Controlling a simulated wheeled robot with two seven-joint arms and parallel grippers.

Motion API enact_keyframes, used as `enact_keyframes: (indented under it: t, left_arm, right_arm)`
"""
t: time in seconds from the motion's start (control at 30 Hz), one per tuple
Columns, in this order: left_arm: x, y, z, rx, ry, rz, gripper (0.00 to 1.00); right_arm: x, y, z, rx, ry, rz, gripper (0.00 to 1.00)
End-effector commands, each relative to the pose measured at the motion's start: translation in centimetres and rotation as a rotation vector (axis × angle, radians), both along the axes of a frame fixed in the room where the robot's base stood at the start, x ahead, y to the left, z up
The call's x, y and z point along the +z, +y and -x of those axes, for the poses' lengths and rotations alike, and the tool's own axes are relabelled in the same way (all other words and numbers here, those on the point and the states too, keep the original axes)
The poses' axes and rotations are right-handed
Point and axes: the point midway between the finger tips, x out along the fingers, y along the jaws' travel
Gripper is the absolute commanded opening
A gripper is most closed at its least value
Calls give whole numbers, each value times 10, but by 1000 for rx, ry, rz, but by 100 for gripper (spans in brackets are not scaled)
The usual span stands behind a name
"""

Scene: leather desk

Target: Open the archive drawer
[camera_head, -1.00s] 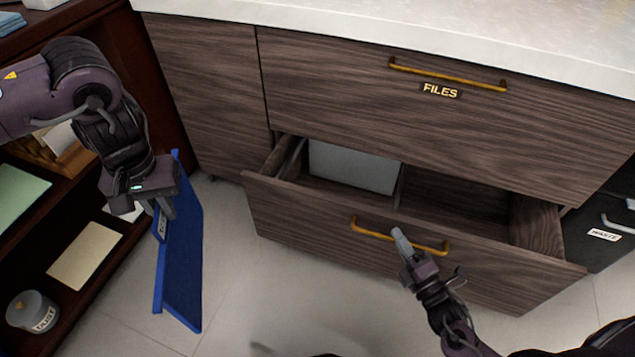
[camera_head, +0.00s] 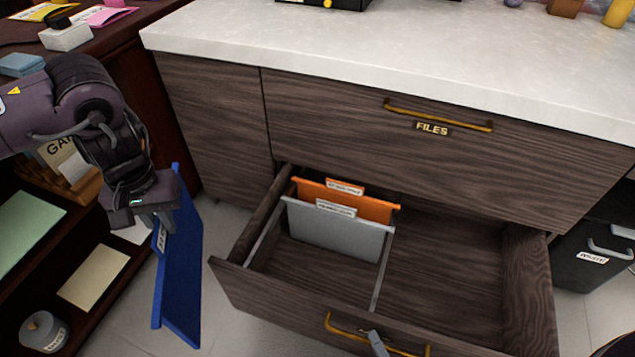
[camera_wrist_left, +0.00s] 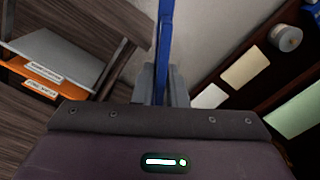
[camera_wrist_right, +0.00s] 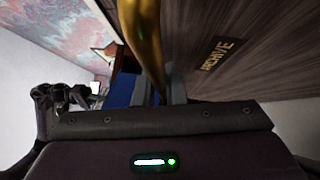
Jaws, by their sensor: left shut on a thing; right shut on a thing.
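The archive drawer (camera_head: 440,285) is the lower wooden drawer and stands pulled well out. Its ARCHIVE label (camera_wrist_right: 221,54) shows on its front in the right wrist view. My right gripper (camera_head: 378,343) is shut on the drawer's brass handle (camera_head: 345,329); the handle also runs between the fingers in the right wrist view (camera_wrist_right: 143,40). My left gripper (camera_head: 158,218) is shut on a blue folder (camera_head: 182,270), which hangs upright left of the drawer. The folder shows edge-on in the left wrist view (camera_wrist_left: 163,50).
A grey folder (camera_head: 335,236) and an orange folder (camera_head: 345,201) hang in the drawer's left part; its right part is empty. The FILES drawer (camera_head: 450,155) above is closed. A dark shelf (camera_head: 90,300) stands left. A black waste bin (camera_head: 590,240) stands right.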

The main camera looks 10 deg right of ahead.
Motion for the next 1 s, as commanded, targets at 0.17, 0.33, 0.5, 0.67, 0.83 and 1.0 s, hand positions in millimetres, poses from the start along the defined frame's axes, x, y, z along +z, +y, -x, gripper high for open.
enact_keyframes:
  t: [0.17, 0.33, 0.5, 0.67, 0.83, 1.0]
  left_arm:
    - [7, 0, 0, 0, -1, 0, 0]
    - [10, 0, 0, 0, -1, 0, 0]
    - [11, 0, 0, 0, -1, 0, 0]
    - [12, 0, 0, 0, -1, 0, 0]
    - [12, 0, 0, 0, -1, 0, 0]
    - [12, 0, 0, 0, -1, 0, 0]
  right_arm:
    - [0, 16, 28, -1, 5, 0, 0]
    - [0, 28, 48, -1, 5, 0, 0]
    - [0, 36, 60, -1, 3, 2, 0]
    - [-1, 40, 67, -1, 3, 2, 0]
    - [-1, 42, 69, -1, 3, 2, 0]
    - [-1, 42, 69, -1, 3, 2, 0]
